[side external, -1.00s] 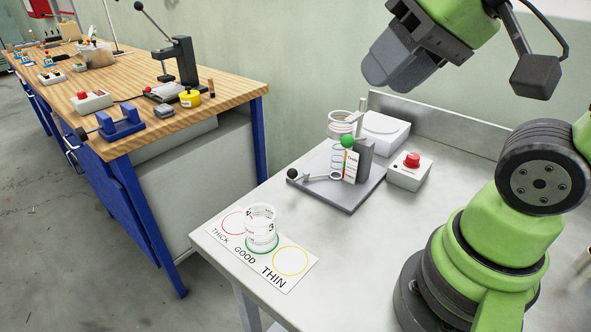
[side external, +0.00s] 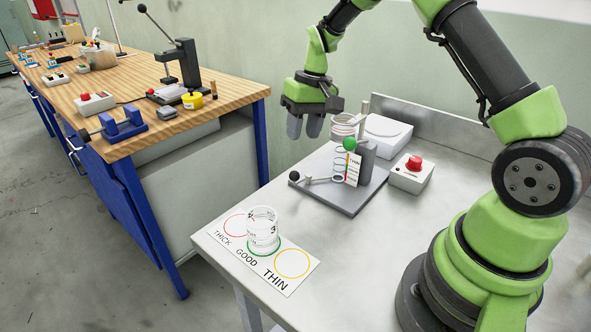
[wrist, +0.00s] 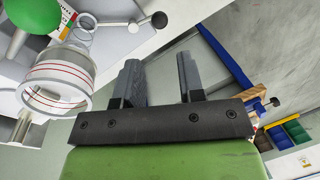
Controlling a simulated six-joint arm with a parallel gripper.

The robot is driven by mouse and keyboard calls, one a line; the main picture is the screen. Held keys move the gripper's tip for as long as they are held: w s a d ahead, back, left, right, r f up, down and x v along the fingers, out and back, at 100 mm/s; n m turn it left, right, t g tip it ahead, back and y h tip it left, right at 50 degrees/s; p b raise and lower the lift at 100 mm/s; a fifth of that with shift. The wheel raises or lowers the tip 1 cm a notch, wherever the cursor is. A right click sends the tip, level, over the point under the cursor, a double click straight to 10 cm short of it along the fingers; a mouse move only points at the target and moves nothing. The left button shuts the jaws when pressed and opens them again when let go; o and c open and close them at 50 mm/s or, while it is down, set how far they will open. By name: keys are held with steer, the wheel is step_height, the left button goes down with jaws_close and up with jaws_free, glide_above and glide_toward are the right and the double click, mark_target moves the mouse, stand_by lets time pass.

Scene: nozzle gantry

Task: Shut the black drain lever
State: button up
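The black drain lever is a thin rod ending in a black ball knob (side external: 294,176). It sticks out to the left from beneath the stand, low over the grey base plate (side external: 350,205). In the wrist view the black knob (wrist: 159,20) is at the top, beyond my fingers, with its rod running left. My gripper (side external: 304,127) is open and empty, pointing down above the knob and apart from it. In the wrist view a clear gap shows between its fingers (wrist: 160,75). A green ball (side external: 350,144) is on the stand, above the lever.
A clear cup with red lines (wrist: 58,80) sits high on the stand. A red-button box (side external: 411,174) is right of the stand.

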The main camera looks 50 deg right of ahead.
steer(key=f, duration=0.3)
steer(key=a+f, duration=0.1)
steer(key=f, duration=0.5)
steer(key=shift+w+a+f, duration=0.35)
steer(key=c, duration=0.6)
